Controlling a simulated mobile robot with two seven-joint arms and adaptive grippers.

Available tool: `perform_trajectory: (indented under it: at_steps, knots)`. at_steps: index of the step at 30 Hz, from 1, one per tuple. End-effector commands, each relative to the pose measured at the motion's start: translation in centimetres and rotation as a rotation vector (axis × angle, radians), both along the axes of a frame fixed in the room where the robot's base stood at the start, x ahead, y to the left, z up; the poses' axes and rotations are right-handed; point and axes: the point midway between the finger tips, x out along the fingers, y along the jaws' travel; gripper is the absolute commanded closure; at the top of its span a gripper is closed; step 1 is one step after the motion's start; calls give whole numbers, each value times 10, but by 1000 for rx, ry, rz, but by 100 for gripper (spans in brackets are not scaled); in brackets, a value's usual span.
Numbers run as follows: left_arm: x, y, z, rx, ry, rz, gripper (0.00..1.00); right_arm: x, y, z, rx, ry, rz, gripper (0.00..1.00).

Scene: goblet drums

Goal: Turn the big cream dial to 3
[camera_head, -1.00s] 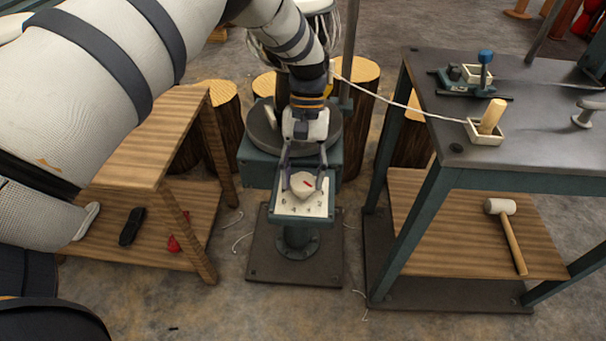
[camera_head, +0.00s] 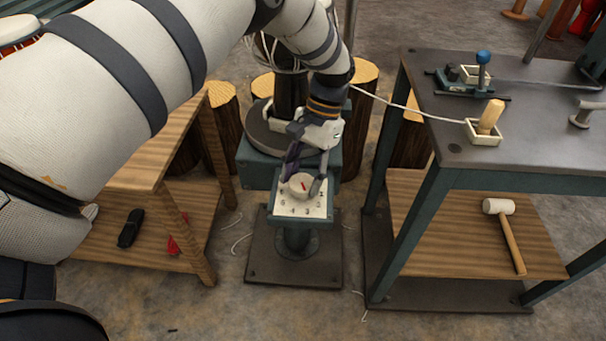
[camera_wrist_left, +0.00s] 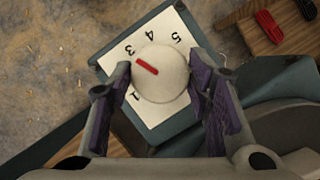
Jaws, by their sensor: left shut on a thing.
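The big cream dial (camera_head: 300,187) is a round knob on a white number plate (camera_head: 290,210), which sits on a teal pedestal box. In the left wrist view the dial (camera_wrist_left: 163,78) has a red mark that points up and left, close to the 3 and slightly toward the finger side of it. The 3, 4, 5 and 1 show around it; the 2 is not visible. My left gripper (camera_head: 304,184) is shut on the dial, with one finger on each side; its fingers also show in the left wrist view (camera_wrist_left: 163,92). My right gripper is not in view.
A wooden bench (camera_head: 150,165) stands left, with a black object and a red cable on its lower shelf. A teal-framed table (camera_head: 440,150) stands right, with a lever box on top and a mallet (camera_head: 505,232) below. Tree stumps stand behind.

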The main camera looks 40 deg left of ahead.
Motion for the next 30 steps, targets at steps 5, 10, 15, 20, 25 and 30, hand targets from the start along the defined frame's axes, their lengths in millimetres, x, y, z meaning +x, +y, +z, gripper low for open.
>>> perform_trajectory:
  at_steps: [5,10,15,20,25,30]
  knots:
    - [-1,-1,-1,-1,2,-6,82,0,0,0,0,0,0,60]
    - [-1,-1,-1,-2,2,-5,82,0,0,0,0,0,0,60]
    - [-1,-1,-1,-1,2,-4,35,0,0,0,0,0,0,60]
    - [0,0,-1,-1,1,-4,35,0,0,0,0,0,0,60]
    - [1,0,2,-1,-1,-4,35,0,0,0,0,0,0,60]
    - [15,-1,33,0,-6,-4,35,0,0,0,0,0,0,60]
